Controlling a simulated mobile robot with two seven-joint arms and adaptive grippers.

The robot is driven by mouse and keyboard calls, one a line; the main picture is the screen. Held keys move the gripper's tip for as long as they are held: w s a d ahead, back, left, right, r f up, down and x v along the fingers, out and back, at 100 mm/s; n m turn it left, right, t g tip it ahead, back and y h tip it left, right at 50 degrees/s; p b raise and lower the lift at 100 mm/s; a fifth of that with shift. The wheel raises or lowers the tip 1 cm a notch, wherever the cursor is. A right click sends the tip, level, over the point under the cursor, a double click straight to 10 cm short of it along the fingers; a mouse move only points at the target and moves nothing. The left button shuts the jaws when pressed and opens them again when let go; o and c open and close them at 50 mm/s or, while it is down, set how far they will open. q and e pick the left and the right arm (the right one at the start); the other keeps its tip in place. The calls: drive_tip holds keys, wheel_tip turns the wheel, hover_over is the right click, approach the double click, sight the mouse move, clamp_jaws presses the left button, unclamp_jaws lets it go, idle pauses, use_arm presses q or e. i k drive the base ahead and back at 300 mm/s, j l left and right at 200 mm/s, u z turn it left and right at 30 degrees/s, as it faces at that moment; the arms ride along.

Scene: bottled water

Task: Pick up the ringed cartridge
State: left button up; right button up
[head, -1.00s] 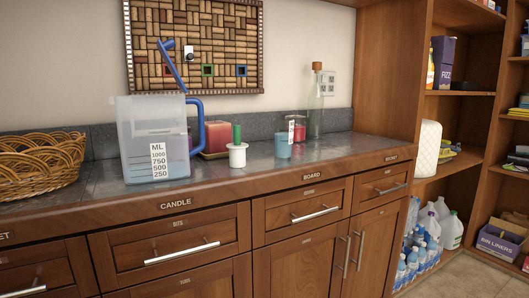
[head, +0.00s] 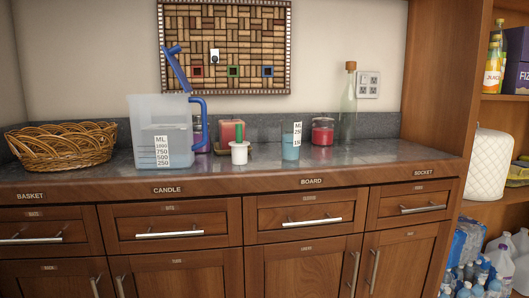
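No part is plainly marked as the ringed cartridge. A small white piece with a wider ring-like rim and a green upright top (head: 239,148) stands on the grey counter, between the measuring jug and a blue glass. A small white and dark piece (head: 214,56) sits on the cork board (head: 224,20), above red, green and blue framed squares. Which of these the name means, I cannot tell. Neither of my grippers is in view.
The counter (head: 350,160) holds a wicker basket (head: 62,146), a measuring jug (head: 160,120) with a blue handle, a blue glass (head: 291,146), red candles (head: 322,131) and a corked bottle (head: 348,108). Closed drawers (head: 170,227) lie below. Shelves stand at the right.

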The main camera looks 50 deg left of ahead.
sight(239, 147)
drive_tip(key=i+l+u, duration=0.1)
drive_tip(key=u, duration=0.25)
drive_tip(key=l+u, duration=0.35)
drive_tip(key=i+l+u, duration=0.1)
drive_tip(key=u, duration=0.25)
drive_tip(key=l, duration=0.1)
